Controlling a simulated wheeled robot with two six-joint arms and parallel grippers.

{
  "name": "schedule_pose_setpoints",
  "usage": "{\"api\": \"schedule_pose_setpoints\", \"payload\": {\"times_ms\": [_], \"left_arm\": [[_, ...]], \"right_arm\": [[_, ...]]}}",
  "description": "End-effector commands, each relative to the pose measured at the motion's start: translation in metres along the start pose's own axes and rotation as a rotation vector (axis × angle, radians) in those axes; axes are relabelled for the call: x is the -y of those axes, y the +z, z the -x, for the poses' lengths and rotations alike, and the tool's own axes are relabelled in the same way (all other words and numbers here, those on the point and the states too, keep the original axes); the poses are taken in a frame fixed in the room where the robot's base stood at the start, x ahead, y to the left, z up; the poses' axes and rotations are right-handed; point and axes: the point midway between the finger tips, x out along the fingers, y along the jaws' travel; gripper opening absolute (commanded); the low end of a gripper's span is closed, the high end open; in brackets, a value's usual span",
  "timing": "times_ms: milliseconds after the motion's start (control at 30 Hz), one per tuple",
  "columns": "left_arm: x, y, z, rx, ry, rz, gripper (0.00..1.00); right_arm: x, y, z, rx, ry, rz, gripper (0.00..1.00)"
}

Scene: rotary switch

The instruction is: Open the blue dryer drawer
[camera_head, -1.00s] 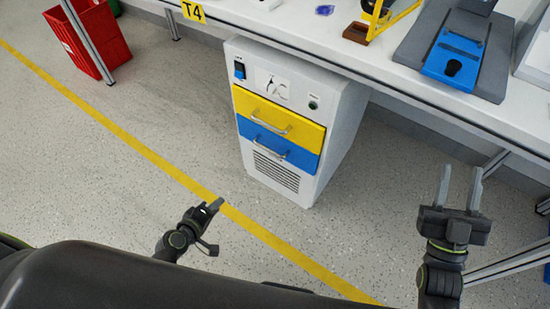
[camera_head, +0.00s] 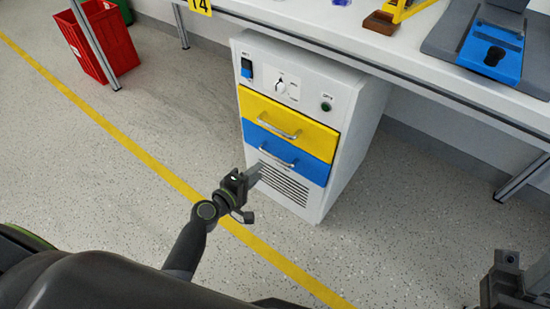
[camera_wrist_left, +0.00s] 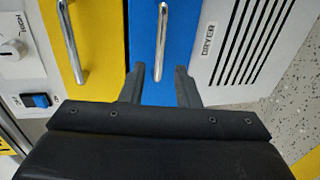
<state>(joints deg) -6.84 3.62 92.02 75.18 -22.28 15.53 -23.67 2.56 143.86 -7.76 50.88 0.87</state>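The blue dryer drawer (camera_head: 309,168) is the lower drawer of a white cabinet and looks closed. Its silver bar handle (camera_head: 275,156) runs across its front. My left gripper (camera_head: 253,175) is just in front of and slightly below left of this handle. In the left wrist view the left gripper (camera_wrist_left: 160,67) is open, its two fingers on either side of the handle (camera_wrist_left: 164,35) in the picture, over the blue front (camera_wrist_left: 185,30). I cannot tell whether the handle lies between the fingers in depth. My right gripper (camera_head: 507,285) is partly cut off at the lower right; its fingers are unclear.
A yellow drawer (camera_head: 310,133) with its own handle sits directly above. A knob (camera_head: 280,87), a switch and a green button are at the top. A bench (camera_head: 380,52) overhangs the cabinet. A red bin (camera_head: 105,45) stands far left. The floor in front is clear.

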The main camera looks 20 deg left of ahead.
Motion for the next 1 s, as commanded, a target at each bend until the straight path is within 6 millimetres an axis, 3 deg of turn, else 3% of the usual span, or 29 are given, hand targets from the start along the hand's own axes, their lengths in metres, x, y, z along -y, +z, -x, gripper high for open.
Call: {"api": "schedule_pose_setpoints", "payload": {"times_ms": [300,500,933,1000], "left_arm": [[0.001,0.001,-0.065,0.001,0.001,0.000,0.29],[0.001,0.001,-0.089,0.001,0.001,0.000,0.29],[0.000,0.000,-0.096,0.000,-0.001,0.000,0.29],[0.000,0.000,-0.096,0.000,-0.001,0.000,0.20]], "right_arm": [[0.000,0.000,0.011,-0.018,0.021,-0.015,0.36],[-0.001,0.000,0.016,-0.028,0.033,-0.028,0.36],[-0.002,-0.001,0.016,-0.034,0.048,-0.029,0.36],[-0.002,-0.001,0.016,-0.034,0.049,-0.028,0.36]]}}
